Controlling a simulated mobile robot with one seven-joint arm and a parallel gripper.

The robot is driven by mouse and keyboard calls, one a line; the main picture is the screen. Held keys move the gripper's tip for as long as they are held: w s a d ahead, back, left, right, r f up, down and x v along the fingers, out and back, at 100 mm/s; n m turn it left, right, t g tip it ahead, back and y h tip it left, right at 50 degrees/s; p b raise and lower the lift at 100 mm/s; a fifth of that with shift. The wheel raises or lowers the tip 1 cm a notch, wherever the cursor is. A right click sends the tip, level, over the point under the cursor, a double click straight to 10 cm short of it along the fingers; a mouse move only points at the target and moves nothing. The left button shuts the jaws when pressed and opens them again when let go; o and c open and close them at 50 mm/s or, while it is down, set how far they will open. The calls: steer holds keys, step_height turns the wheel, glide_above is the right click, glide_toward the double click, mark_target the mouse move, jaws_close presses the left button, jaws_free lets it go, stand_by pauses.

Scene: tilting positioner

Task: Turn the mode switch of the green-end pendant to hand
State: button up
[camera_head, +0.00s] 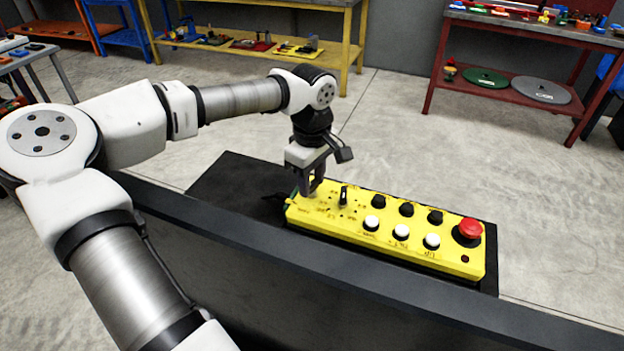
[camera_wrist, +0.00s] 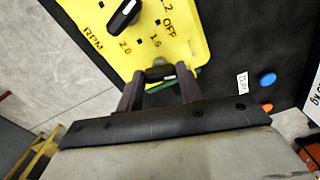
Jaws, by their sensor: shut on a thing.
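The yellow pendant (camera_head: 385,233) lies on a dark top, long side facing the head camera. A sliver of green (camera_wrist: 183,80) shows at its end by my gripper. My gripper (camera_head: 311,188) reaches down over the pendant's left end. In the wrist view its two fingers (camera_wrist: 160,84) are closed around a small dark knob (camera_wrist: 158,73) at that end. The knob is mostly hidden by the fingers, and its label and pointing direction cannot be read. Beside it stands a free black knob (camera_head: 344,195), marked RPM, OFF, 1.6 and 2.0 in the wrist view (camera_wrist: 124,16).
White buttons (camera_head: 401,231), black buttons (camera_head: 406,209) and a red mushroom button (camera_head: 468,230) sit to the right on the pendant. A dark raised edge (camera_head: 330,270) runs in front. A blue button (camera_wrist: 267,79) shows beyond the green end. Open floor lies behind.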

mark_target(312, 182)
steer(key=o, duration=1)
step_height(312, 182, up, 14)
steer(key=b, duration=0.2)
